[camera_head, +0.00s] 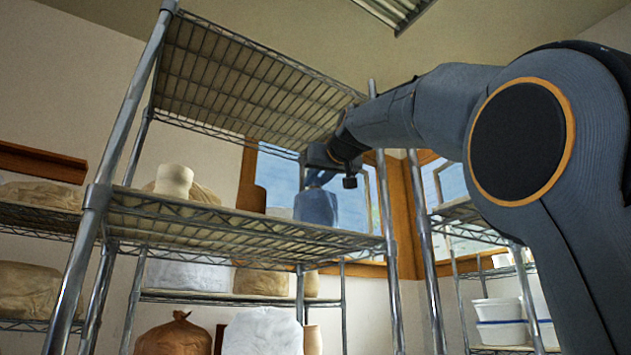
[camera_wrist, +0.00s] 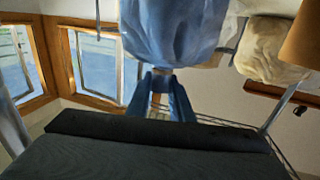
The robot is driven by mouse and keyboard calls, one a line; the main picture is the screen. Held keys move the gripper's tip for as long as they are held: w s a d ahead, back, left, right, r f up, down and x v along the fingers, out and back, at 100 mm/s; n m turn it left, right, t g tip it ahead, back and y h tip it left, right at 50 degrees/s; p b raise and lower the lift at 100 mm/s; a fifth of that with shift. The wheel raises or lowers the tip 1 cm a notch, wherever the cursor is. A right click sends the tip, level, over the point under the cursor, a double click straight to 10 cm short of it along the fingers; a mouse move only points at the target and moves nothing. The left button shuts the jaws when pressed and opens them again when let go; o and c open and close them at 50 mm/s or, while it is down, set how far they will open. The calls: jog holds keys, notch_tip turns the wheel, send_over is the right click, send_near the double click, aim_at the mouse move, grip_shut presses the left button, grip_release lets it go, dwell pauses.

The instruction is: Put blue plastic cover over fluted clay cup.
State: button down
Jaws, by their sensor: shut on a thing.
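The blue plastic cover (camera_head: 316,206) hangs over the right part of the wire shelf in the head view. My gripper (camera_head: 319,180) is shut on its top. In the wrist view, the cover (camera_wrist: 172,32) fills the top middle, with my blue fingers (camera_wrist: 161,82) against it. Whether the cover touches the shelf, or has anything inside it, I cannot tell. A pale, waisted clay cup (camera_head: 173,180) stands at the left of the same shelf, well apart from the cover. It may be the fluted cup; its fluting is too small to make out.
The wire shelf (camera_head: 230,231) has metal posts at its corners and another wire shelf (camera_head: 250,85) above. A brown cylinder (camera_head: 251,198) stands behind, between cup and cover. Wrapped bundles fill the lower and left shelves. White tubs (camera_head: 498,310) stand at right.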

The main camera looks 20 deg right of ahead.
jog(key=shift+f+b, duration=0.4)
dwell(0.4)
jog(key=c, duration=1.5)
grip_release()
jog(key=s, duration=0.2)
jog(key=s+b, duration=0.1)
jog(key=s, duration=0.4)
jog(key=shift+s+d, duration=0.35)
jog(key=shift+s, duration=0.05)
